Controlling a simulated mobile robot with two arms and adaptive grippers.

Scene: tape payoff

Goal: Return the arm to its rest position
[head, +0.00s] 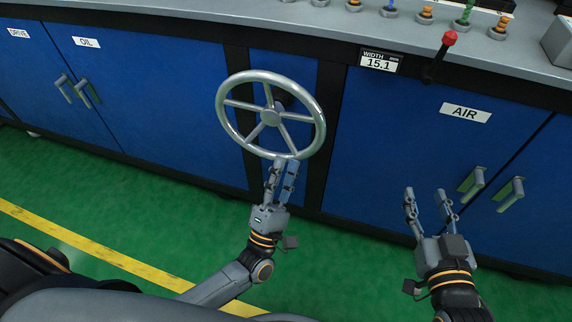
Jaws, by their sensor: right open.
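A grey metal handwheel (268,116) with several spokes is mounted on the front of the blue cabinet. My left gripper (283,163) is at the lower part of the wheel's rim, its fingers pointing up with the tips overlapping the rim in the picture. Its fingers are close together, and I cannot tell whether they grip the rim. My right gripper (424,191) is open and empty, in front of the cabinet door labelled AIR, left of that door's handle.
A width display (378,62) reads 15.1, with a red-knobbed lever (441,56) beside it. Door handles (472,184) stick out right of my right gripper. Small coloured knobs stand on the grey countertop (250,22). The green floor (120,195) in front is clear.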

